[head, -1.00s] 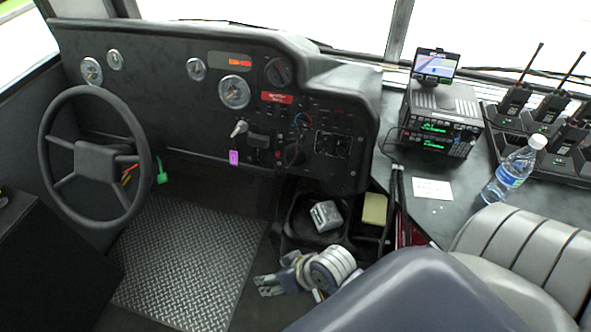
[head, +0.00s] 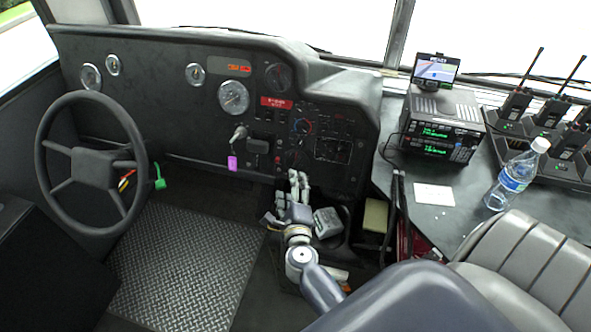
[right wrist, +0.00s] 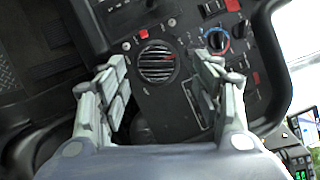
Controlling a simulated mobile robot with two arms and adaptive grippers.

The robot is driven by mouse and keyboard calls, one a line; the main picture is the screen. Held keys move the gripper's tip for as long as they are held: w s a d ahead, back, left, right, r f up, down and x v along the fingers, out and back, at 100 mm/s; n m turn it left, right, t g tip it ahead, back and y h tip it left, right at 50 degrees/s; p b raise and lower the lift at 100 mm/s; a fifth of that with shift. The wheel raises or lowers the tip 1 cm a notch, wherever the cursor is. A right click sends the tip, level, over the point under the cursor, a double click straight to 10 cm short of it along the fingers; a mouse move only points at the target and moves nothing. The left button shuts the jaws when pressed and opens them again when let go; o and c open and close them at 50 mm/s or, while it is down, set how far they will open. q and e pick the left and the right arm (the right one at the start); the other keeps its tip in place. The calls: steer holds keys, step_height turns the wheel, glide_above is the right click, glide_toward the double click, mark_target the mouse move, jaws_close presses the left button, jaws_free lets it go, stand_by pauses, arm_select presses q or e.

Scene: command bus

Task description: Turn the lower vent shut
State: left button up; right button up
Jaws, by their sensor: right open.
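The lower vent (right wrist: 156,62) is a round black vent low on the dashboard. In the right wrist view its slats run across the picture with dark gaps between them. In the head view the lower vent (head: 293,158) shows just above my right gripper (head: 299,178). The right gripper is open and empty, pointing up at the panel. In the right wrist view its two fingers (right wrist: 162,66) stand apart, one on each side of the vent; I cannot tell the exact distance to it. My left gripper is not in view.
An upper vent (head: 278,76) sits higher on the dashboard. A red-and-blue dial (right wrist: 217,39) and switches are close to the lower vent. A key with a purple tag (head: 232,162) hangs to the left. A bin with a grey box (head: 327,222) is below.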

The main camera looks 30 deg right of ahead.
mark_target(295, 166)
steer(key=shift+m+g+h, duration=0.4)
steer(key=shift+m+g, duration=0.3)
steer(key=x, duration=0.3)
steer(key=f+x, duration=0.1)
steer(key=x, duration=0.3)
steer(key=s+d+b+x, duration=0.1)
steer(key=x, duration=0.3)
steer(key=shift+w+d+f, duration=0.1)
steer(key=shift+f, duration=0.1)
steer(key=c, duration=0.8)
